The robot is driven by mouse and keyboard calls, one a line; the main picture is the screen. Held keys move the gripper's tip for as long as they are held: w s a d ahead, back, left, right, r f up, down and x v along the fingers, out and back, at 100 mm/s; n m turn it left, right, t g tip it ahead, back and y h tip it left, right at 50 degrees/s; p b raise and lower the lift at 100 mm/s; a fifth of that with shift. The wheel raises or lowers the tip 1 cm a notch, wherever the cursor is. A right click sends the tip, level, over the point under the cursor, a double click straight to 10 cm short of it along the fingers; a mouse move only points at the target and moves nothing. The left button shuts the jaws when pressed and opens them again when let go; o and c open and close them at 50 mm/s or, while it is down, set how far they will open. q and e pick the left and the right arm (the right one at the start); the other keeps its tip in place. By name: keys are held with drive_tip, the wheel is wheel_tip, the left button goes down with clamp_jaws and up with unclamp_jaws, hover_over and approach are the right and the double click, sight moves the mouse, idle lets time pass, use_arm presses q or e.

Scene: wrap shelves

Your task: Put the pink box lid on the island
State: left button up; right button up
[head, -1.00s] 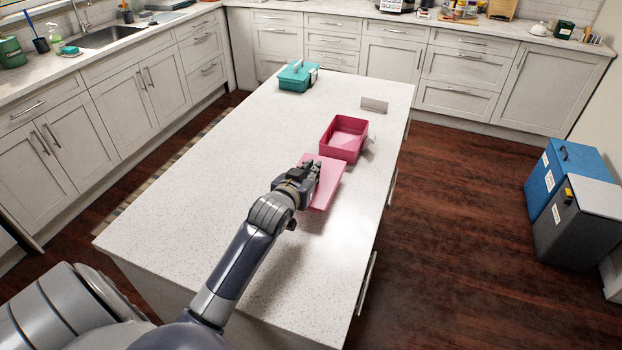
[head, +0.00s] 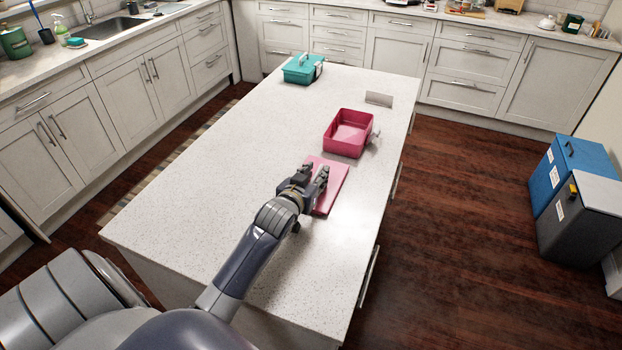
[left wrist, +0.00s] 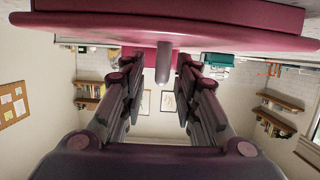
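The pink box lid (head: 333,190) lies on the white speckled island top (head: 220,170), in front of the open pink box (head: 349,133). My left gripper (head: 318,175) is over the lid's left part with its fingers spread. In the left wrist view, which looks upside down, the lid (left wrist: 190,28) fills the top. A short grey handle (left wrist: 163,62) sticks out from it between the two parted fingers (left wrist: 158,90), with a gap on each side. My right gripper is not in view.
A teal box (head: 300,70) with a handle stands at the island's far left corner. A small whitish card (head: 379,98) stands behind the pink box. The island's left and near parts are clear. Blue (head: 567,170) and grey bins stand on the floor at the right.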

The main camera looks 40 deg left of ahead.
use_arm(q)
drive_tip(key=b+v, duration=0.1)
drive_tip(key=v, duration=1.1)
